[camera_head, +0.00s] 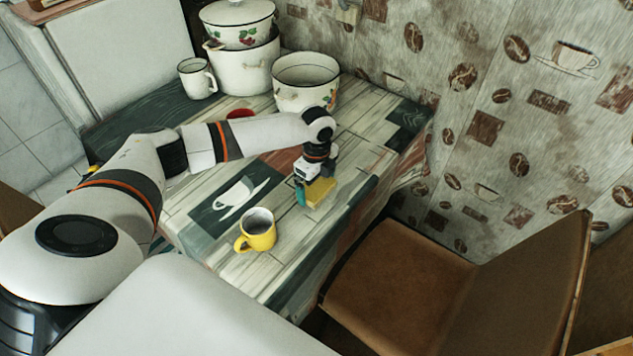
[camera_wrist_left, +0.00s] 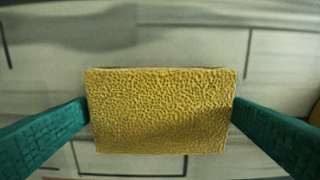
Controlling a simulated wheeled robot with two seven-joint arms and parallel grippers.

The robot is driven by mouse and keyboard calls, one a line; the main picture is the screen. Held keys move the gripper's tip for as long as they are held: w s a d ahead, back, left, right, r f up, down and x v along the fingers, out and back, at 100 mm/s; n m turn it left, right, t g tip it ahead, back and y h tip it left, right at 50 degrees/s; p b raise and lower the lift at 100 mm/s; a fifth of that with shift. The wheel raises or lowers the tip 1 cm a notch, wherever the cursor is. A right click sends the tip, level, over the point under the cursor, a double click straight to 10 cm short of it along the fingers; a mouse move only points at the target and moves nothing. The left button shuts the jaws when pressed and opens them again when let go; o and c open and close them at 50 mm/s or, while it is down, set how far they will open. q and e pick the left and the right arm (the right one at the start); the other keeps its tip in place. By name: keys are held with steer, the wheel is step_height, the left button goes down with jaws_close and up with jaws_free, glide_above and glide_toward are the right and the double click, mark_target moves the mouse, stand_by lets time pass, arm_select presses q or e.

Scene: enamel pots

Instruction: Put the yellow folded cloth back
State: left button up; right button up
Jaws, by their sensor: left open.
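The yellow folded cloth (camera_head: 320,193) is a small textured block near the right edge of the table, under my left gripper (camera_head: 313,195). In the left wrist view the cloth (camera_wrist_left: 162,112) fills the middle, between the two green fingers. The fingers stand at its left and right sides, open and very close to it; I cannot tell whether they touch. I cannot tell whether the cloth rests flat on the table. My right gripper is not in view.
A yellow mug (camera_head: 257,231) stands in front of the gripper on the patterned table (camera_head: 285,245). A white pot (camera_head: 306,82), stacked lidded pots (camera_head: 244,68), a white mug (camera_head: 196,78) and a red item (camera_head: 240,113) are behind my arm. A brown chair (camera_head: 395,290) stands at right.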

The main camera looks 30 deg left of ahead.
mark_target(316, 186)
arm_select(q)
step_height(316, 186, up, 12)
stand_by(0.4)
stand_by(1.3)
